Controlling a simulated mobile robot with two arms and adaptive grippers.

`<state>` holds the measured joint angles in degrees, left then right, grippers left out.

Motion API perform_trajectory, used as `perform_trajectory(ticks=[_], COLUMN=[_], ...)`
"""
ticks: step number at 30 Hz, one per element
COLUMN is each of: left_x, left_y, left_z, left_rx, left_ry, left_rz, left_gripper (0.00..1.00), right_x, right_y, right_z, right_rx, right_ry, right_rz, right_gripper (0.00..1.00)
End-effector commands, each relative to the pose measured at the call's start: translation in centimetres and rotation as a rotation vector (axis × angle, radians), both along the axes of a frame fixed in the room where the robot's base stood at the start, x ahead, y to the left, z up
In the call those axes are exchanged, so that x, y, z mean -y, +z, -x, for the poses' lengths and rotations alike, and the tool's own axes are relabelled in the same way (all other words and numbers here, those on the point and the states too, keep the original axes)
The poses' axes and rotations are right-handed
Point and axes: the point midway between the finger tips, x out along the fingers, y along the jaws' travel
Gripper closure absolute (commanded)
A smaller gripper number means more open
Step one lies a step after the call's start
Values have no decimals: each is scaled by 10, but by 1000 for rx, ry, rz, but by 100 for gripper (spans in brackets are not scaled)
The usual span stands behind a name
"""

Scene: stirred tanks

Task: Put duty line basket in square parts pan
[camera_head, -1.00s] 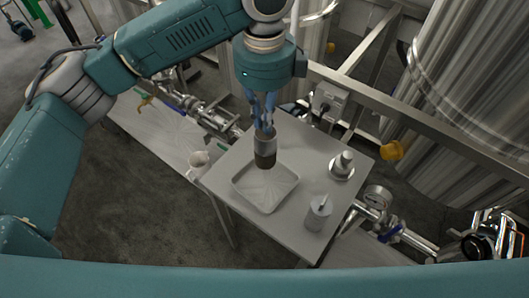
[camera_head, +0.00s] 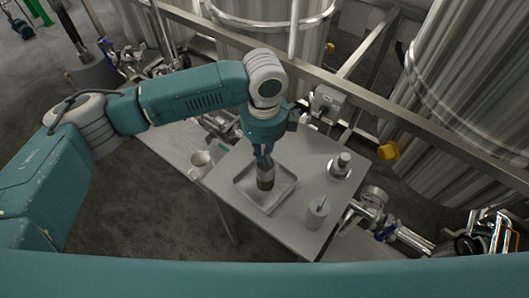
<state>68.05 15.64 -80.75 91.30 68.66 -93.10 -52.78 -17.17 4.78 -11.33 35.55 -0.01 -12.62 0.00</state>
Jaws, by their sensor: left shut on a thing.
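The duty line basket (camera_head: 265,178), a small cylinder with a grey upper part and a dark lower band, is upright over the square parts pan. The pan (camera_head: 262,204) is a shallow grey tray with a raised rim on the metal table. My left gripper (camera_head: 264,160) points down and is shut on the basket's top. The basket's lower end appears within the pan's outline; I cannot tell whether it touches the pan floor. My right gripper is not in view.
On the table, a grey canister (camera_head: 316,212) stands right of the pan and a metal fitting (camera_head: 341,164) behind it. Pipes with a gauge (camera_head: 374,196) run along the right, and large steel tanks stand behind.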

Motion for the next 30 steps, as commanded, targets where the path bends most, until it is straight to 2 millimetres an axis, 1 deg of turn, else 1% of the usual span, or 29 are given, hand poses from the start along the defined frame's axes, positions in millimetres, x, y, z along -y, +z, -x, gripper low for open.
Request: perform_trajectory(ticks=[5, 6, 8, 16, 20, 23, 30], left_x=[0, 0, 0, 0, 0, 1, 1], left_y=[-2, -2, -2, -1, 5, 19, 71], left_z=[0, 0, 0, 0, -1, -1, -1], left_rx=[-1, 0, 0, 0, 1, 4, 5], left_ry=[0, 0, 0, 0, 0, 0, 0], left_rz=[1, 0, 0, 0, 1, 2, 2], left_gripper=[100, 82, 71, 71, 71, 71, 71], right_x=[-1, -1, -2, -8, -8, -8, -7], right_y=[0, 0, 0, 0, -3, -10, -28], right_z=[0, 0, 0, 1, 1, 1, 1], right_rx=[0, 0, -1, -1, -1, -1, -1], right_ry=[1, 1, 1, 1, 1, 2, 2], right_rz=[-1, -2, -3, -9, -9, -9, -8], right_gripper=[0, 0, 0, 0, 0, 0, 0])
